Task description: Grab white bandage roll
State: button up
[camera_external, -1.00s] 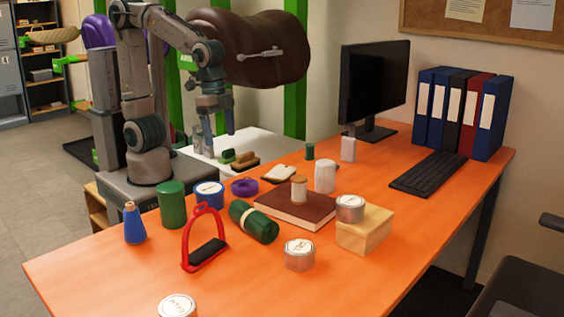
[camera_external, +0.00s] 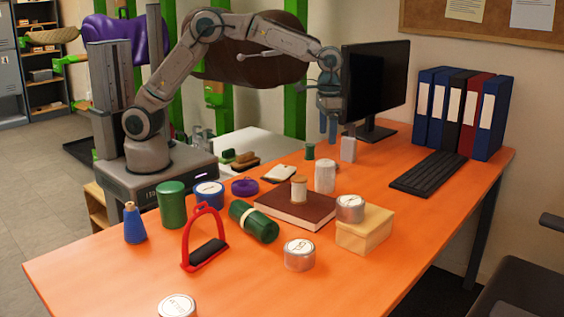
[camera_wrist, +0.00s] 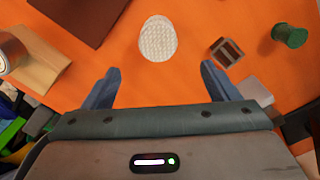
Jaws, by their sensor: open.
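The white bandage roll (camera_external: 325,176) stands upright on the orange table, behind the brown book. In the wrist view the white textured roll (camera_wrist: 158,38) lies beyond the fingertips, roughly centred between them. My gripper (camera_external: 328,128) is above the table, higher than the roll and apart from it, with fingers pointing down. In the wrist view my gripper (camera_wrist: 160,72) has its two blue-grey fingers spread wide with nothing between them.
The brown book (camera_external: 295,210) bears a wooden spool (camera_external: 299,188). A yellowish box (camera_external: 364,232) with a tin (camera_external: 350,208) stands to the right. A green spool (camera_external: 310,151), a small grey block (camera_external: 348,149) and the monitor (camera_external: 375,85) are behind the roll.

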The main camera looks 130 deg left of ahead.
aim_at(326, 162)
jog(key=f, duration=1.3)
jog(key=shift+d+f, duration=0.15)
jog(key=shift+d, duration=0.05)
jog(key=c, duration=1.1)
